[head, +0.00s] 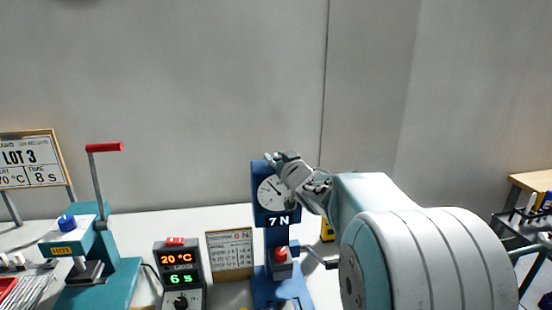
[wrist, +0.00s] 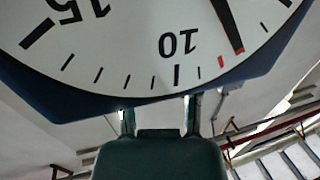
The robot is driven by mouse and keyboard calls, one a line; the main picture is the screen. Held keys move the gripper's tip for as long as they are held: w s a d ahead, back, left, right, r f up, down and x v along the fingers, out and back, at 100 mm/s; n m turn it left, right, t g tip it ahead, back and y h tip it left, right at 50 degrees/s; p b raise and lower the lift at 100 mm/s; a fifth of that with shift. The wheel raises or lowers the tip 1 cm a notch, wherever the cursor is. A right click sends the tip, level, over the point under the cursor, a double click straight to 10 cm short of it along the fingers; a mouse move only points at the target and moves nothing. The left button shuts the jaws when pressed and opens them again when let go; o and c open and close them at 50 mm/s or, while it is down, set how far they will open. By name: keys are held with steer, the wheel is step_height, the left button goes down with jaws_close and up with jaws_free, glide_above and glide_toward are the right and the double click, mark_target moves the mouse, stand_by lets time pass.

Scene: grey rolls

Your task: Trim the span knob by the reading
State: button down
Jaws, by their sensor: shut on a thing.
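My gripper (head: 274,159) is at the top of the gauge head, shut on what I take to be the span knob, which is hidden. In the wrist view the dial (wrist: 110,45) is upside down, with 10 and 15 legible. Its dark needle (wrist: 226,22) points close to red ticks, a little off the 10 mark. The two fingers of my gripper (wrist: 160,117) pass behind the dial's blue rim, spaced apart, their tips out of sight.
A red-and-grey part (head: 282,255) sits on the stand below the readout. A controller (head: 178,272) reading 20 °C and 6 s and a framed card (head: 230,254) stand to its left. A teal press (head: 100,255) with a red-handled lever and a LOT 3 board (head: 30,160) are farther left.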

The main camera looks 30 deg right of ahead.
steer(key=shift+a+m+h, duration=0.1)
steer(key=shift+m+h, duration=0.5)
steer(key=shift+h, duration=0.3)
steer(key=shift+m+g+h, duration=0.5)
steer(key=shift+m+h, duration=0.8)
steer(key=shift+h, duration=0.5)
steer(key=shift+m+g+h, duration=0.9)
steer(key=shift+m+h, duration=0.3)
steer(key=shift+h, duration=0.7)
steer(key=shift+r+m+g+h, duration=0.1)
steer(key=shift+m+g+h, duration=0.4)
steer(key=shift+m+h, duration=0.2)
steer(key=shift+c, duration=1.6)
jaws_free()
steer(key=shift+s+a, duration=0.1)
steer(key=v, duration=1.1)
steer(key=shift+s+a, duration=0.2)
steer(key=shift+a, duration=0.15)
